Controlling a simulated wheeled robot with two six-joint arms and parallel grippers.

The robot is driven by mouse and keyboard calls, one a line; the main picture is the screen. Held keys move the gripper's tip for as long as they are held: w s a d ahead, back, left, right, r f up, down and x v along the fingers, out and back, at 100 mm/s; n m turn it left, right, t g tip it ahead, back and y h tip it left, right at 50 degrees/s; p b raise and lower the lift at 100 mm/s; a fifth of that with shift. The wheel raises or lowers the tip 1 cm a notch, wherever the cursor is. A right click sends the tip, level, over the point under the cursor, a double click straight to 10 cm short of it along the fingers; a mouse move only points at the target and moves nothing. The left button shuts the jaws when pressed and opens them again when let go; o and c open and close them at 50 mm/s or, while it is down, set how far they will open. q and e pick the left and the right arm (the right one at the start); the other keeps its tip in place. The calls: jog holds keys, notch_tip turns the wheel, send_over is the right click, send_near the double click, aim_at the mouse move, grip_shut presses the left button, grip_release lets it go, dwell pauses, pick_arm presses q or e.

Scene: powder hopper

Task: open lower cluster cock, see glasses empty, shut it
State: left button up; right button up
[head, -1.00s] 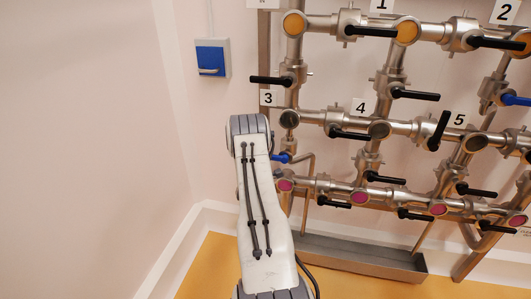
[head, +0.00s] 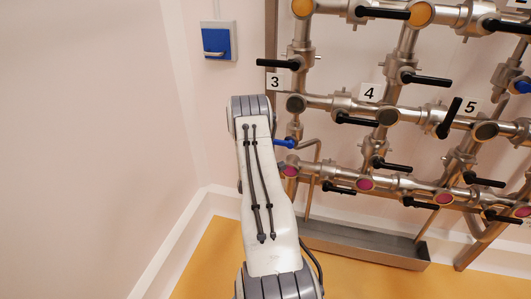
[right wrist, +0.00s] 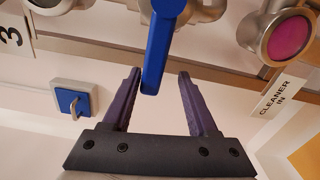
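A blue cock lever (head: 284,143) sits at the left end of the lower pipe cluster, just right of my arm in the head view. In the right wrist view the blue lever (right wrist: 160,45) points toward my right gripper (right wrist: 158,74), which is open. The lever's end lies between the fingertips in the picture; I see no contact. My arm hides this gripper in the head view. Sight glasses show orange (head: 420,12) in the top row, dark grey (head: 387,116) in the middle row and magenta (head: 365,183) in the bottom row. My left gripper is not in view.
Several black levers (head: 427,81) stick out from the pipes. A second blue lever (head: 523,87) is at the right edge. A metal trough (head: 365,244) runs under the bottom row. A blue wall box (head: 217,41) hangs at the upper left. The left wall is bare.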

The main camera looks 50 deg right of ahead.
jog(key=v, duration=0.7)
jog(key=shift+a+b, duration=0.15)
jog(key=shift+b, duration=0.15)
